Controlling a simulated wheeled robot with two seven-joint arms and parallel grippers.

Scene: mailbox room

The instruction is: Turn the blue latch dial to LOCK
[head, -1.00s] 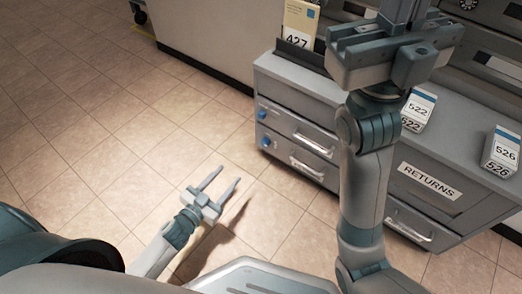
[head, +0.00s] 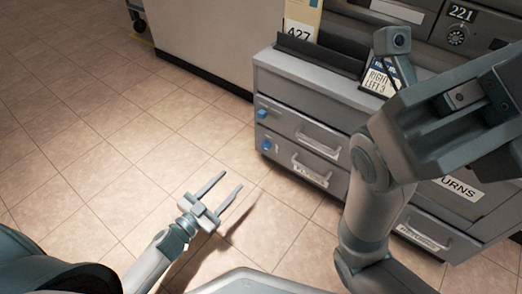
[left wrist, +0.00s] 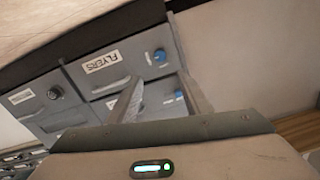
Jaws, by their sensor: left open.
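Two blue dials sit on the left part of the grey cabinet's (head: 310,98) drawer fronts: an upper dial (head: 262,113) and a lower dial (head: 266,144). I cannot read their settings.
Drawer handles (head: 318,142) stick out beside the dials. A card reading RIGHT LEFT 3 (head: 380,80) and a 427 item (head: 300,22) stand on the cabinet top. The tiled floor (head: 110,120) at left is clear.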

